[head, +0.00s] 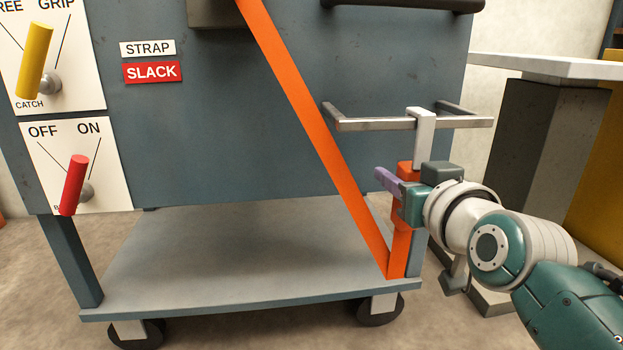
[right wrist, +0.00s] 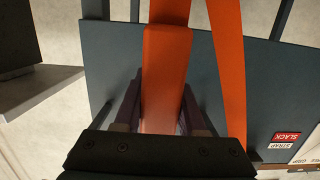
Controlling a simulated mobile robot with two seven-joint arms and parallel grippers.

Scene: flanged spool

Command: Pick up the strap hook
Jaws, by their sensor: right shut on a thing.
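The strap hook (head: 424,132) has a pale metal upper end and an orange body (right wrist: 165,70). Its metal end is at the silver rail (head: 375,124) on the cart's right side and appears hooked over it. The orange strap (head: 310,125) runs from the upper panel down to the lower right, then up to the hook's body. My right gripper (head: 396,184) is shut on the orange body, just below the rail. In the right wrist view, its fingers (right wrist: 160,115) stand on both sides of the body. My left gripper is not in view.
The blue-grey cart has a low shelf (head: 240,255) and wheels. A yellow lever (head: 35,60) and a red lever (head: 72,185) sit on the left, near a "SLACK" label (head: 152,72). A dark pedestal with a pale top (head: 550,67) stands close on the right.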

